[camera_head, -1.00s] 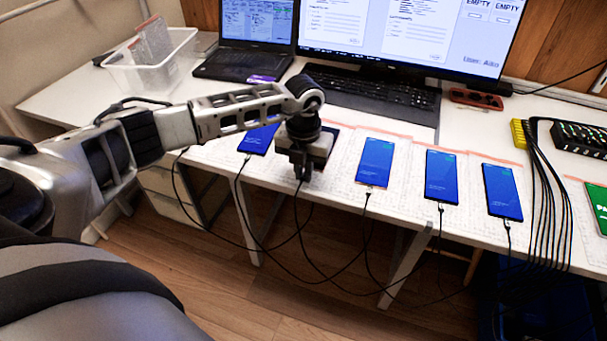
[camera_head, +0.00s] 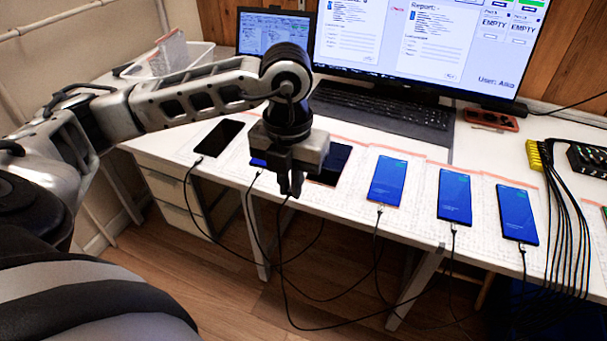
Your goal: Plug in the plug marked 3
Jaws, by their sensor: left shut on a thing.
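A row of phones lies on the white table, each on a pale sheet. The phone behind my gripper (camera_head: 335,165) has a dark screen, and its lower end is partly hidden. My left gripper (camera_head: 291,188) is shut on a cable's plug, which its fingers mostly hide; no number is readable. The black cable (camera_head: 282,235) hangs from the fingertips. The gripper is in front of the second and third phones from the left, apart from the dark phone's lower end as seen. My right gripper is not in view.
The leftmost phone (camera_head: 219,137) is dark with a cable at its end. A blue-screen phone (camera_head: 258,161) is mostly hidden by my gripper. Blue-screen phones (camera_head: 388,181), (camera_head: 455,196) and (camera_head: 517,212) have cables attached. A yellow cable holder (camera_head: 534,155) stands at right. Cables hang before the table.

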